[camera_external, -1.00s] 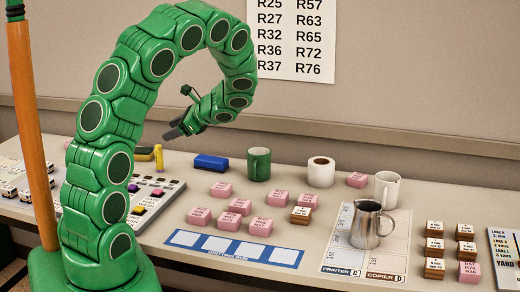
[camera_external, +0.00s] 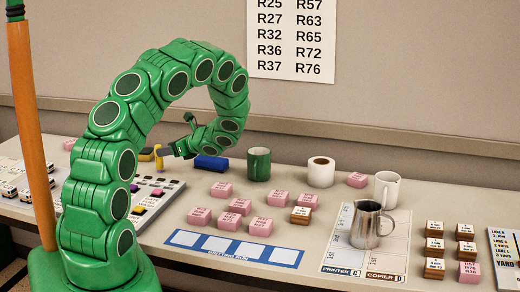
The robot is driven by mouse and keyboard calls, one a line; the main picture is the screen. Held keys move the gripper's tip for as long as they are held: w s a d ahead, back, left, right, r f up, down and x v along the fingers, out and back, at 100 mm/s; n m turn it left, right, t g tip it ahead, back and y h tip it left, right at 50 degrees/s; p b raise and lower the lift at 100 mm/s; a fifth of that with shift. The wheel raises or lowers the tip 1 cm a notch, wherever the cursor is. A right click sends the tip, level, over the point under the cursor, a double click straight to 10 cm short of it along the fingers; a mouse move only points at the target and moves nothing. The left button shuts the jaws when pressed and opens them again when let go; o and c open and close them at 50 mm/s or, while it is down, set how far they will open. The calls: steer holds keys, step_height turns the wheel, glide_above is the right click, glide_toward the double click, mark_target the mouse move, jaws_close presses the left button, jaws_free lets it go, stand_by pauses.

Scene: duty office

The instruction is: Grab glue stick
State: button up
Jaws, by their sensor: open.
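A small upright yellow stick (camera_external: 159,163), which looks like the glue stick, stands on the desk behind the button panel. My gripper (camera_external: 164,151) is open, with its fingers pointing left and down at the upper part of the stick. The fingers overlap the stick in this view; I cannot tell whether they are around it, touching it or just in front of it.
A blue block (camera_external: 211,164) lies close on the right, under my wrist. A button panel (camera_external: 150,196) lies in front, and a dark and yellow object (camera_external: 145,155) sits to the left.

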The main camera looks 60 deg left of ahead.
mark_target(159, 159)
steer(key=shift+s+d+x, duration=0.1)
steer(key=shift+x, duration=1.55)
steer(key=shift+s+d+x, duration=0.15)
steer(key=shift+x, duration=1.45)
steer(key=shift+f, duration=0.2)
steer(key=c, duration=1)
steer(key=shift+c, duration=0.2)
